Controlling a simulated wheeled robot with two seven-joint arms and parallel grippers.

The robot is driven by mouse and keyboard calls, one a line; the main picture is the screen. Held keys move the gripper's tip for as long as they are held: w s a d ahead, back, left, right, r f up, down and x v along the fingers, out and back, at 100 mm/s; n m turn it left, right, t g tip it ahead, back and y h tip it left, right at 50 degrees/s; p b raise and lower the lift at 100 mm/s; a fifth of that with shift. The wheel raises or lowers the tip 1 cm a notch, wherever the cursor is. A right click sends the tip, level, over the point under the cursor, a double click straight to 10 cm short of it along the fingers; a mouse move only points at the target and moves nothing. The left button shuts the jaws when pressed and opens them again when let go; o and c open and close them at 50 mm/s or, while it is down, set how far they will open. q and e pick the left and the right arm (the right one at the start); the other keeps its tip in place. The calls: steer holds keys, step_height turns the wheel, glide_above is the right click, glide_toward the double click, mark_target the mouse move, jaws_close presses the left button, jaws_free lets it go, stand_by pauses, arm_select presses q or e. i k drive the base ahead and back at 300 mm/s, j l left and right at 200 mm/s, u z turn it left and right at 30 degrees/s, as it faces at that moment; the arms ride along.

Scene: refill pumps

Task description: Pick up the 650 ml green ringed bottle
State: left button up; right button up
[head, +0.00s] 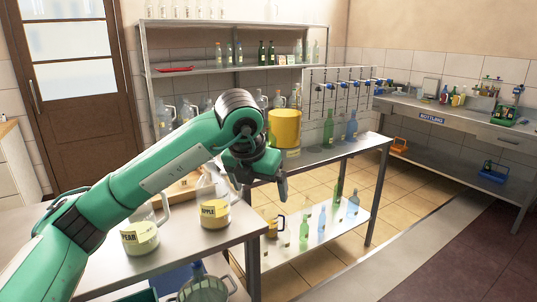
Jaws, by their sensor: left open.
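Several green bottles are in view, and I cannot make out rings or a 650 ml mark on any. A green bottle (328,129) stands on the metal table near the pump panel. A taller green bottle (338,194) and a paler green one (304,229) stand on that table's lower shelf. Two dark green bottles (266,52) stand on the back wall shelf. My left gripper (276,186) is open above the gap between the tables, apart from these bottles. It points down and holds nothing visible. My right gripper is out of view.
Pear (140,236) and apple (214,210) jugs stand on the near table. A yellow container (285,127) stands behind my left wrist. A bottling counter (440,119) runs along the right wall. The floor at right is clear.

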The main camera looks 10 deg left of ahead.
mark_target(271, 139)
steer(key=i+j, duration=0.2)
steer(key=i, duration=0.3)
steer(key=i+j, duration=0.15)
steer(key=i, duration=0.3)
steer(key=i+j, duration=0.2)
steer(key=i, duration=0.3)
steer(key=i+j, duration=0.15)
steer(key=i, duration=0.35)
